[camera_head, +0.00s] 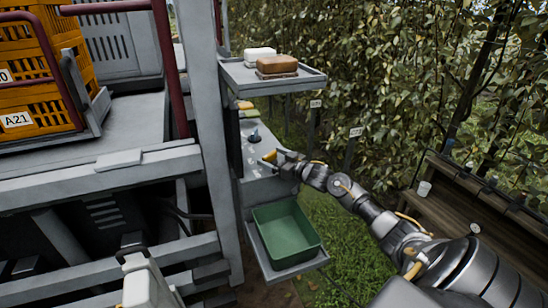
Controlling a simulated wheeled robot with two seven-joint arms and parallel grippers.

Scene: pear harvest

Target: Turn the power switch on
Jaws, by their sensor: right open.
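My right arm reaches in from the lower right. My right gripper (272,157) is open, with yellow at its fingertips, in front of the grey panel below the upper shelf. A small dark blue knob-like part (254,137) sits on that panel, just above and left of the gripper. I cannot tell for sure whether it is the power switch or which position it is in. The gripper looks close to it, but contact cannot be made out. My left gripper is not seen.
An upper shelf (240,77) holds a brown block (277,66) and a white block (259,53). A green bin (286,234) stands below the gripper. A grey post (207,130) rises at left; orange crates (36,70) stand beyond. Leafy trees and a wooden bench (470,205) are at right.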

